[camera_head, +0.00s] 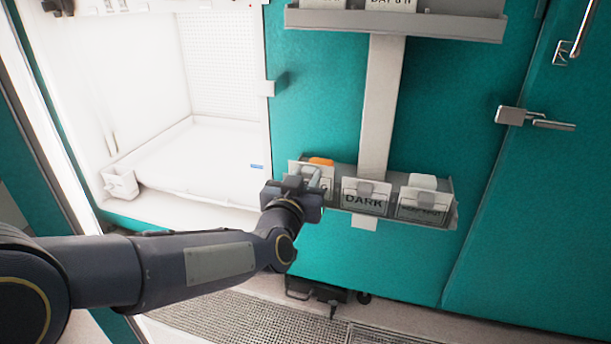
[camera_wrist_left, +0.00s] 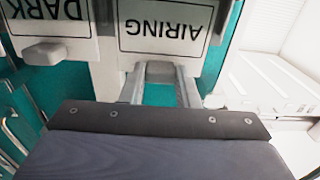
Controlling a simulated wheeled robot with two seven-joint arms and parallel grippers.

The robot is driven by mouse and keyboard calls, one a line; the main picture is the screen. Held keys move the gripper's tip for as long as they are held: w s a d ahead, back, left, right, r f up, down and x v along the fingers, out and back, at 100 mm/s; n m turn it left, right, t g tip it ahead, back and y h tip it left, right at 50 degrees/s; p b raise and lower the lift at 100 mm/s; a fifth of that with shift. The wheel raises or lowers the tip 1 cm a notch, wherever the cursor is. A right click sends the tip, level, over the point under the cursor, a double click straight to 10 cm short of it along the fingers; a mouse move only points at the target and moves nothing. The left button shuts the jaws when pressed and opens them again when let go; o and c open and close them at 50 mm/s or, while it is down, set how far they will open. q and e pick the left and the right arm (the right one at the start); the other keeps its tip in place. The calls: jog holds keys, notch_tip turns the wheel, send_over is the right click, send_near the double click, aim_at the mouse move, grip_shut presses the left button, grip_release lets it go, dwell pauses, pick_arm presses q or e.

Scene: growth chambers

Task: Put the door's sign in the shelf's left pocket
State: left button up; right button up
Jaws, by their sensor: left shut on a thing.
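The sign (camera_head: 326,176) stands at the left pocket of the lower shelf (camera_head: 449,214), and most of its face is hidden by my gripper. In the left wrist view the sign reads AIRING (camera_wrist_left: 165,32), upside down in the picture, with a grey tab at its edge. My left gripper (camera_head: 302,184) is in front of the left pocket, shut on that tab; its two fingers (camera_wrist_left: 162,78) lie either side of it. I cannot tell how deep the sign sits in the pocket. My right gripper is not in view.
A DARK sign (camera_head: 364,198) stands in the middle pocket and another card (camera_head: 424,205) in the right one. An orange piece (camera_head: 321,161) shows behind the left pocket. An upper shelf (camera_head: 395,22) hangs above. The chamber (camera_head: 225,150) at left is open.

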pick_arm(q)
jog(key=shift+f, duration=0.45)
dwell(0.4)
jog(key=o, duration=1.1)
jog(key=shift+c, duration=0.2)
jog(key=shift+s, duration=0.15)
jog(key=v, duration=0.7)
jog(key=shift+p, duration=0.35)
jog(key=shift+s+a, duration=0.1)
